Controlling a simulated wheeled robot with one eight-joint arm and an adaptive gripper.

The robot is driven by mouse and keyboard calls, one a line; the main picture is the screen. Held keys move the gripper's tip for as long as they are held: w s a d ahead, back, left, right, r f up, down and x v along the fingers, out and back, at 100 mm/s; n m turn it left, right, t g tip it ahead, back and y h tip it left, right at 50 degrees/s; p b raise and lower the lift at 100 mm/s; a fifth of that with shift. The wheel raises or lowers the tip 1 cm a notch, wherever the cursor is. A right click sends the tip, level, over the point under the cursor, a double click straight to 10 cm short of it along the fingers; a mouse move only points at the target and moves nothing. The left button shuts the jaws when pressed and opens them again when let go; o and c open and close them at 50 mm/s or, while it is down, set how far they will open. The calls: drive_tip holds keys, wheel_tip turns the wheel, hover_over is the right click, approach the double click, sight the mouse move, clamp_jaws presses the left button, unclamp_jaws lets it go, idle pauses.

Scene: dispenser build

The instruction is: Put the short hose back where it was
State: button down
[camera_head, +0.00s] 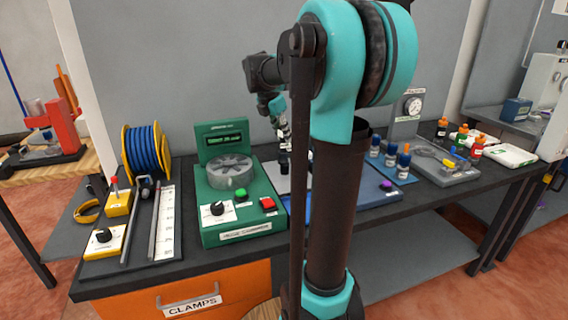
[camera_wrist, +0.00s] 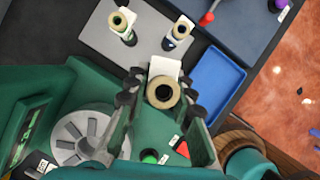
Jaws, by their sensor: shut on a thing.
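My gripper (camera_wrist: 162,98) is shut on a short, tube-like piece with a tan ring end and a dark hole (camera_wrist: 163,90), seen end-on in the wrist view. A white tag shows beside it. I take it to be the short hose, but its length is hidden. It is held above the green machine's edge.
The green machine (camera_head: 215,210) has a grey rotor (camera_head: 230,173) and buttons. An empty blue tray (camera_wrist: 216,80) lies to the right in the wrist view. A blue hose reel (camera_head: 146,150) stands left; several orange-capped bottles (camera_head: 404,160) stand right. My arm hides the bench's middle.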

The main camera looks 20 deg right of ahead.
sight(283, 161)
wheel_tip(283, 161, down, 10)
drive_tip(key=shift+f, duration=0.15)
idle(0.3)
drive_tip(key=shift+f, duration=0.1)
drive_tip(key=c, duration=1.3)
unclamp_jaws()
drive_tip(key=v, duration=1.2)
